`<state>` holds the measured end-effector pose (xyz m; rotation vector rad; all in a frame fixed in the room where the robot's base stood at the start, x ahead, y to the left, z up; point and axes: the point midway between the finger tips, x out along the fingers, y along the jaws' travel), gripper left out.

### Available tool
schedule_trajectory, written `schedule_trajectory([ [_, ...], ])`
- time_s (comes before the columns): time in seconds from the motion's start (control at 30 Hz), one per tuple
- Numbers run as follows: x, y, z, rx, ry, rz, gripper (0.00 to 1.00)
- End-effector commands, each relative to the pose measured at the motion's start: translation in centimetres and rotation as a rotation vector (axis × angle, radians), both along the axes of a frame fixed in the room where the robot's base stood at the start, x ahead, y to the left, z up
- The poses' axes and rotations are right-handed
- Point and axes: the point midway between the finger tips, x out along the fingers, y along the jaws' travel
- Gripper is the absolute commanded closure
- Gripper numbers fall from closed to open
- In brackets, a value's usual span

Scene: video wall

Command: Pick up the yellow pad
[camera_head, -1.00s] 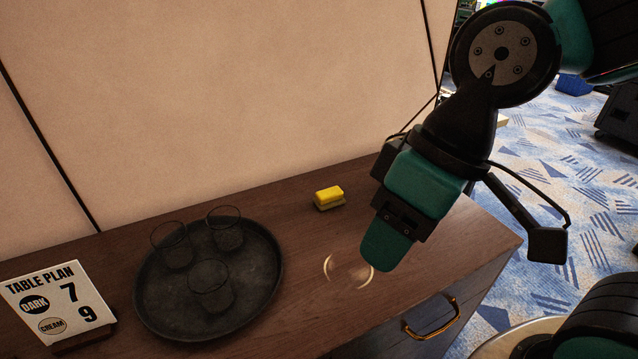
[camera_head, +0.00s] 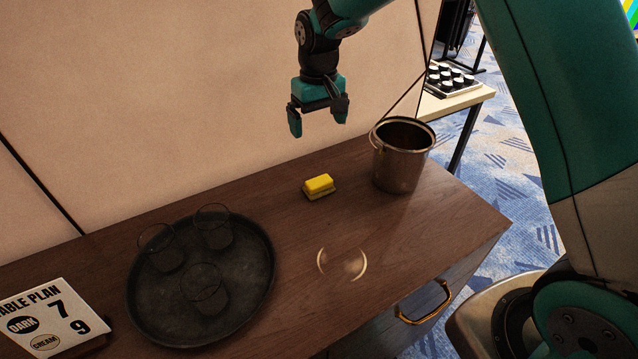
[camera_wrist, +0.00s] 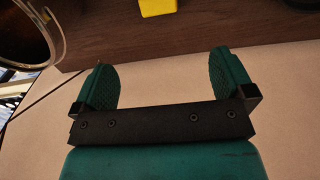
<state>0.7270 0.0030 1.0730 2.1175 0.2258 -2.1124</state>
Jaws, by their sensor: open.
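The yellow pad (camera_head: 319,185) is a small block lying on the dark wooden cabinet top (camera_head: 290,240), left of a metal bucket. It also shows at the top edge of the wrist view (camera_wrist: 157,7), partly cut off. My gripper (camera_head: 318,120) is open and empty, fingers pointing down, raised in front of the beige wall and above the pad in the picture. In the wrist view my gripper's two teal fingers (camera_wrist: 165,80) are wide apart with nothing between them, apart from the pad.
The metal bucket (camera_head: 402,172) stands just right of the pad. A round dark tray (camera_head: 262,298) holds several glasses at left, beside a table plan sign (camera_head: 47,318). A glass ring-like object (camera_head: 342,264) is in front of the pad. The beige wall (camera_head: 180,90) rises behind.

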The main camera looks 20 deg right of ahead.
Motion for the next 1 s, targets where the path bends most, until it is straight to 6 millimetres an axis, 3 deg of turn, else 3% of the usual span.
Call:
schedule_trajectory([
  [0.17, 0.4, -0.3, -2.2, -0.009, 0.007, -0.011, 0.00],
  [0.6, 0.4, -0.3, -11.3, -0.007, 0.006, -0.011, 0.00],
  [1.0, 0.3, -0.3, -15.0, -0.007, 0.007, -0.011, 0.00],
])
